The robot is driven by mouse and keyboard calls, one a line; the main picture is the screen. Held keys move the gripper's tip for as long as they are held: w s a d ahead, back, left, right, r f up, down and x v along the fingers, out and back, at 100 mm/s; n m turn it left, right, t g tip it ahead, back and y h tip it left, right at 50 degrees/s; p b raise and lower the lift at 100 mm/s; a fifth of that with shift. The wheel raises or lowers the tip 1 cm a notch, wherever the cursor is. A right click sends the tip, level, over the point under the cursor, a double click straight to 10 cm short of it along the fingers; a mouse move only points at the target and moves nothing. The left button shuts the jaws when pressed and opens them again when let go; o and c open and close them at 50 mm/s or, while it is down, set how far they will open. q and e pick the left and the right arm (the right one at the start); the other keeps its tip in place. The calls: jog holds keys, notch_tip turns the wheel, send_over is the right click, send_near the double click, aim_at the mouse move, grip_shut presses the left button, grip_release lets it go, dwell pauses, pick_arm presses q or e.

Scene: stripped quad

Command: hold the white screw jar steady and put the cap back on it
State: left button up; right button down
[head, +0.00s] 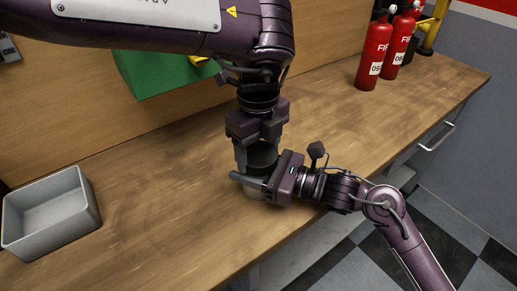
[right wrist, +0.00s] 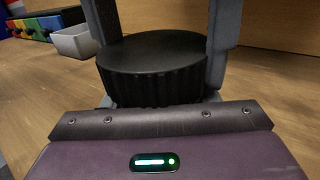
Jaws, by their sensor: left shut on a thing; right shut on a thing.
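The black ribbed cap (right wrist: 150,66) sits level between the two grey fingers of my left gripper (head: 261,160), which comes straight down from above and is shut on it. The cap also shows dark between those fingers in the head view (head: 262,154). The white screw jar (head: 255,192) shows only as a pale lower part on the table, directly under the cap. My right gripper (head: 258,177) reaches in from the right, low down, and is shut on the jar. The fingers hide where cap and jar meet, so I cannot tell whether they touch.
A grey open bin (head: 88,211) stands at the left on the wooden table (head: 150,190). A green container (head: 150,75) is at the back wall. Red fire extinguishers (head: 373,55) stand at the far right. The table between bin and jar is clear; its front edge is close to the jar.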

pick_arm(q)
jog(key=o, duration=1.1)
jog(key=shift+r, duration=2.25)
jog(key=shift+o, duration=0.5)
jog(key=shift+r+n, duration=0.3)
notch_tip(320, 180, up, 3)
jog(key=n, duration=0.3)
jog(key=shift+f, duration=0.15)
